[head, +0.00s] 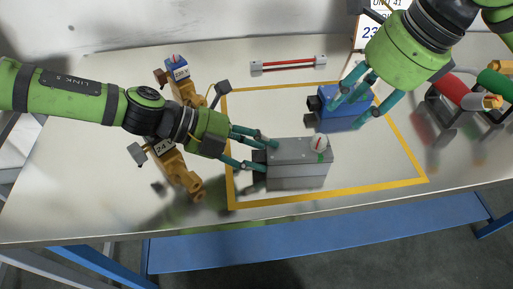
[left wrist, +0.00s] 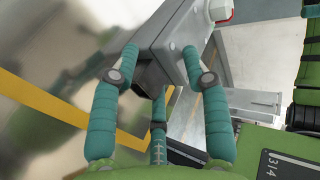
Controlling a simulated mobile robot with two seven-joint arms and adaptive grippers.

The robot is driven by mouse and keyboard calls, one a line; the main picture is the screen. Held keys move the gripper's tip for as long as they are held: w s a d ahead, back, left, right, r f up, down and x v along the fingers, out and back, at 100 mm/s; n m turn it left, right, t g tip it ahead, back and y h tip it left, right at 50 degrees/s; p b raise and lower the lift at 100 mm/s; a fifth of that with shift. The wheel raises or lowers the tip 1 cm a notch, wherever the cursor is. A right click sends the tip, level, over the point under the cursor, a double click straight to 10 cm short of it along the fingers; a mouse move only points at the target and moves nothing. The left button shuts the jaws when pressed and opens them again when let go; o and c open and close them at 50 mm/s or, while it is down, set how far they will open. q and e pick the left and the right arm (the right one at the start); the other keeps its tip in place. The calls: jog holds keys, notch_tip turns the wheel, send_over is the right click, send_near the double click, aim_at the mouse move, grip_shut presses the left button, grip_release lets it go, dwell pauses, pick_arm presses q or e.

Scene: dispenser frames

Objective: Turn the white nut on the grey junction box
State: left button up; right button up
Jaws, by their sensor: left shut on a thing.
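The grey junction box (head: 290,177) stands on the table inside a yellow taped outline. The white nut (head: 319,143) sits on its top near the right end, with a red mark on it. In the left wrist view the nut (left wrist: 219,9) shows at the top edge, beyond the box (left wrist: 172,38). My left gripper (head: 268,155) is shut on the box's left end, around its dark end piece (left wrist: 150,78). My right gripper (head: 358,100) is open, its fingers spread over the blue box, apart from the nut. Whether its fingers touch the blue box is unclear.
The blue box (head: 340,121) stands just behind the grey box. A red rod with grey ends (head: 288,65) lies at the back. Orange-brown fittings (head: 178,168) stand under my left arm. A rack with red and green cylinders (head: 470,97) is at the right. The front table strip is clear.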

aim_at(322, 138)
jog(key=shift+o, duration=1.1)
notch_tip(322, 138, up, 3)
jog(key=w+a+m+g+h, duration=0.2)
jog(key=a+m+h, duration=0.1)
jog(key=h, duration=0.1)
jog(key=f, duration=1.2)
jog(key=shift+s+d, duration=0.1)
jog(key=shift+s, duration=0.15)
grip_shut()
